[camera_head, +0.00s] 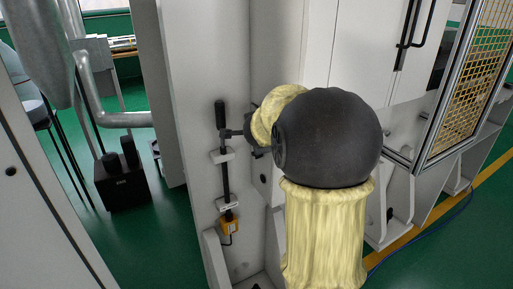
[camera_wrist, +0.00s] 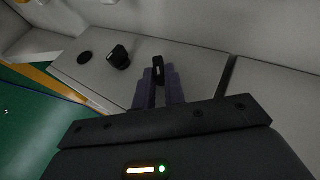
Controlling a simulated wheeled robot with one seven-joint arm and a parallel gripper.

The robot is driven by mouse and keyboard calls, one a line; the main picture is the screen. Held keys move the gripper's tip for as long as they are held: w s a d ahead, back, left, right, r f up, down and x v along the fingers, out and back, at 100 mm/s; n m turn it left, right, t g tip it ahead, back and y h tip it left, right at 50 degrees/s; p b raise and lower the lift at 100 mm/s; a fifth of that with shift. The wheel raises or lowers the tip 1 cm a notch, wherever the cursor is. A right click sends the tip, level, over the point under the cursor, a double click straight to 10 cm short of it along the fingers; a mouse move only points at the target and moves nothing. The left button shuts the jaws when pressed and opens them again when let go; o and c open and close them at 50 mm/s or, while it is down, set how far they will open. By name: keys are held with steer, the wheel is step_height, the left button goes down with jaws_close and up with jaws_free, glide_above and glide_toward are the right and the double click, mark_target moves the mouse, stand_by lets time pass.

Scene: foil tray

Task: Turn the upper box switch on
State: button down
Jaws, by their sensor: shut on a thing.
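A black upright handle (camera_head: 220,114) tops a dark vertical rod on the pale panel in the head view; I take it for the upper box switch, though no label is readable. My gripper (camera_head: 231,133) reaches it from the right, with its wrist partly hidden behind my rounded black and yellow arm. In the wrist view, my gripper's dark purple fingers (camera_wrist: 158,90) are shut on the black handle (camera_wrist: 158,66), whose end shows between and beyond the fingertips.
Pale brackets (camera_head: 222,155) guide the rod down to a small yellow box (camera_head: 230,224). A mesh-windowed door (camera_head: 470,80) is at right. Green floor lies left.

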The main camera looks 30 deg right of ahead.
steer(key=b, duration=0.2)
steer(key=shift+s+d+f+t+b, duration=0.1)
steer(key=shift+f+t+b, duration=0.3)
steer(key=b, duration=0.4)
steer(key=shift+s+f+t, duration=0.1)
steer(key=shift+f+t, duration=0.05)
steer(key=shift+t, duration=0.25)
steer(key=t+b, duration=0.1)
steer(key=b, duration=0.7)
steer(key=f+m+t+h+b, duration=0.1)
steer(key=t+b, duration=0.1)
steer(key=b, duration=0.6)
steer(key=shift+s+m, duration=0.1)
steer(key=shift+m, duration=0.2)
steer(key=t+b, duration=0.1)
steer(key=b, duration=0.6)
steer(key=shift+r+m+t, duration=0.1)
steer(key=shift+m+t, duration=0.2)
steer(key=shift+r+h, duration=0.15)
steer(key=shift+h, duration=0.15)
steer(key=c, duration=1.5)
jaws_free()
steer(key=shift+o, duration=0.2)
